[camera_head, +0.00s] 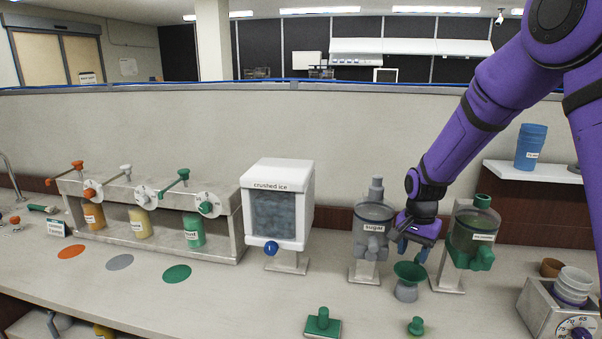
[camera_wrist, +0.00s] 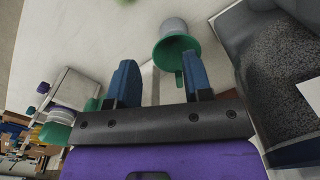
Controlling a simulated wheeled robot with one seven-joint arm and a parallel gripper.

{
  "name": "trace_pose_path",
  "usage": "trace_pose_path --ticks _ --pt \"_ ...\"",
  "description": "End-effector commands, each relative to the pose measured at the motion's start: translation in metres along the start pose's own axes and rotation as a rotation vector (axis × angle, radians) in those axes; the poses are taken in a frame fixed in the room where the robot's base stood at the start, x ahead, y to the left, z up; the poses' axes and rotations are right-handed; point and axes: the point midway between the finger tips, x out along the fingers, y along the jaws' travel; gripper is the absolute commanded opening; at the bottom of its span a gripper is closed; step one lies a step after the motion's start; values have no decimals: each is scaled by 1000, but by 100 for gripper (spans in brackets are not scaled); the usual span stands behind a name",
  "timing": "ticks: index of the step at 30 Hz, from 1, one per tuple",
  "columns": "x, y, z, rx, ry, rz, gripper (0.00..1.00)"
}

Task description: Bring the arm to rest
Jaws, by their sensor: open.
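My purple arm reaches down from the upper right in the head view. My gripper (camera_head: 413,246) is between the sugar dispenser (camera_head: 374,225) and the green-topped dispenser (camera_head: 474,233), above the counter. In the wrist view, my gripper's two blue fingers (camera_wrist: 158,84) are spread apart with nothing between them. A green funnel-like cup (camera_head: 409,271) on a grey base stands on the counter just below and in front of the gripper. It also shows beyond the fingers in the wrist view (camera_wrist: 174,52); I cannot tell whether a finger touches it.
A crushed ice machine (camera_head: 279,207) and a syrup rack (camera_head: 150,210) stand to the left. A dial scale (camera_head: 555,308) bearing cups is at the right front. A green stamp-like tool (camera_head: 322,322) and a small green knob (camera_head: 416,326) lie near the front edge. A shelf holds blue cups (camera_head: 530,147).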

Motion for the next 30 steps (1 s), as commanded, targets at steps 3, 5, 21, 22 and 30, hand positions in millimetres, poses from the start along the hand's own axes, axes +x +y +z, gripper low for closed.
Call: trace_pose_path --ticks 3,5,21,22,30 --pt "-3 1 0 -2 2 -2 46" --pt "-6 2 1 -7 5 -4 46" --pt "-59 21 18 -89 46 -42 46" --pt "-64 24 20 -97 50 -45 46" --pt "-127 58 51 -211 113 -89 46"
